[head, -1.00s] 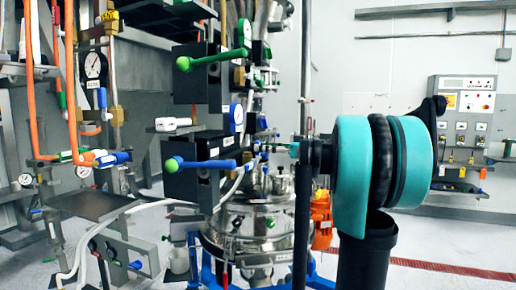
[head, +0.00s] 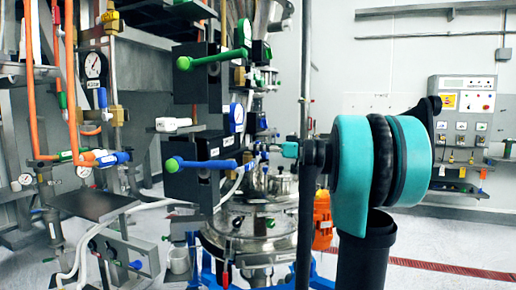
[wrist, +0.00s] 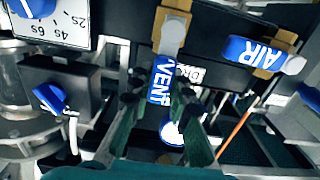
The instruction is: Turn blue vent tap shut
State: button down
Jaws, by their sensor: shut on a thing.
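The blue vent tap (wrist: 161,78) is in the wrist view, its handle marked VENT hanging below a brass and grey fitting. My gripper (wrist: 157,100) has its dark fingers on either side of this handle and is shut on it. In the head view my arm reaches in from the right, with the teal wrist part (head: 290,149) close to the valve rack. The vent tap cannot be made out clearly there.
A blue AIR tap (wrist: 258,55) is just right of the vent tap in the wrist view. A blue knob (wrist: 50,98) and a dial panel (wrist: 55,22) are at left. In the head view, a blue lever (head: 208,164) and green lever (head: 215,60) stick out nearby.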

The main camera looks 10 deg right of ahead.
dwell(0.4)
jog(key=w+d+f+m, duration=0.1)
jog(key=w+f+m, duration=0.1)
jog(key=m, duration=0.7)
jog(key=w+d+f+m, duration=0.1)
jog(key=w+f+m, duration=0.1)
jog(key=m, duration=0.7)
jog(key=shift+w+d+f, duration=0.3)
jog(key=shift+d+f, duration=0.05)
jog(key=shift+f, duration=0.4)
jog(key=c, duration=1.4)
grip_release()
jog(key=shift+d, duration=0.1)
